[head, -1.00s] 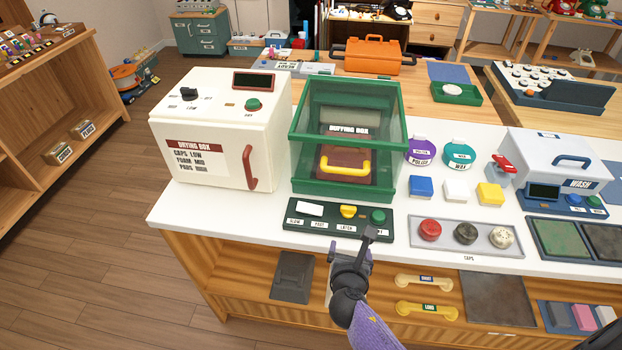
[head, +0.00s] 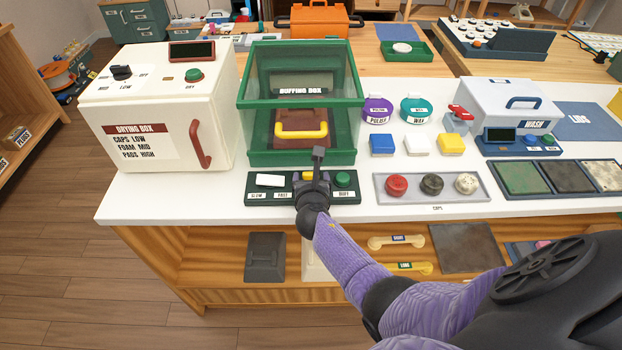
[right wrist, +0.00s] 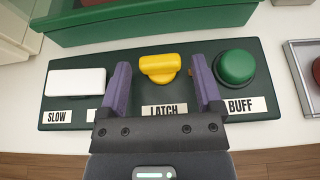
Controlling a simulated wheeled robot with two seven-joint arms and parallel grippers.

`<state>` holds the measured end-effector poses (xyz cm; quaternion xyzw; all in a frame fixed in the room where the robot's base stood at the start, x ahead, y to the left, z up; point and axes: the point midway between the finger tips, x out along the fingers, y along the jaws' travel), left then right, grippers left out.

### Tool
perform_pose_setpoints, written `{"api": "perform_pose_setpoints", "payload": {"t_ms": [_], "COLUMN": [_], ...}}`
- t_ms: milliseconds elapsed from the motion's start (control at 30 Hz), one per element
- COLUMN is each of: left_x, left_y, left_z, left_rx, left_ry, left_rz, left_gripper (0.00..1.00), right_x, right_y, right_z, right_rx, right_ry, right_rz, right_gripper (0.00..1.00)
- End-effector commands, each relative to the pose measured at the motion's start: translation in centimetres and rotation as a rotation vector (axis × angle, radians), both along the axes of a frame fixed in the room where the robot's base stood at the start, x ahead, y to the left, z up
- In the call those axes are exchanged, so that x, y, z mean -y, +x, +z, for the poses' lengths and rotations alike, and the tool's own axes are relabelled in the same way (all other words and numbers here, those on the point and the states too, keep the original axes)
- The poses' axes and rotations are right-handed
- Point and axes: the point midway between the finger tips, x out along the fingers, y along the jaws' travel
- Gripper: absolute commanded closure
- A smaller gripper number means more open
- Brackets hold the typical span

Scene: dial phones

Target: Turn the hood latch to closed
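The hood latch is a yellow knob (right wrist: 160,67) above the LATCH label on the dark green control panel (right wrist: 75,110); in the head view the panel (head: 254,199) lies in front of the buffing box. The knob's bar lies roughly crosswise. My right gripper (right wrist: 163,88) is open, one finger to each side of the knob's near side, apart from it. In the head view my right gripper (head: 318,160) covers most of the knob. The green glass hood (head: 300,62) of the buffing box is over a brown phone with a yellow handset (head: 301,131). My left gripper is not in view.
On the panel, a white switch (right wrist: 76,82) is left of the latch and a green BUFF button (right wrist: 235,66) is close to my right finger. The white drying box (head: 160,115) stands left. A tray (head: 415,198) of round caps lies right of the panel.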

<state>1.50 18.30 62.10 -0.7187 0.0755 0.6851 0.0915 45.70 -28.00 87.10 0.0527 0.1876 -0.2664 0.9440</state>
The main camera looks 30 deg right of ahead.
Motion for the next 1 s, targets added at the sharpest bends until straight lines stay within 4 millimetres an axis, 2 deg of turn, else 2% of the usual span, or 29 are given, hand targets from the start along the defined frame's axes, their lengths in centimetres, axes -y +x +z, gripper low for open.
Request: {"api": "perform_pose_setpoints", "payload": {"t_ms": [33, 367, 667, 1000], "left_x": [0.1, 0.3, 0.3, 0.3], "left_y": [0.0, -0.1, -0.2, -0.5], "left_z": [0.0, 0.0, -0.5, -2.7], "left_rx": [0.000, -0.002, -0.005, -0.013], "left_ry": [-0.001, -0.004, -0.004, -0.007], "left_rz": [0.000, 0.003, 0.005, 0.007], "left_gripper": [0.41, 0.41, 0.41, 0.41], "right_x": [0.0, 0.0, -0.2, -0.6], "right_y": [0.0, 0.0, 0.0, 0.4], "right_z": [0.0, 0.0, -0.2, -0.5], "right_rx": [0.000, 0.000, 0.000, -0.001], "right_ry": [0.000, 0.000, 0.002, 0.002], "right_rz": [0.000, 0.000, -0.042, -0.286], "right_gripper": [0.29, 0.99, 1.00, 1.00]}}
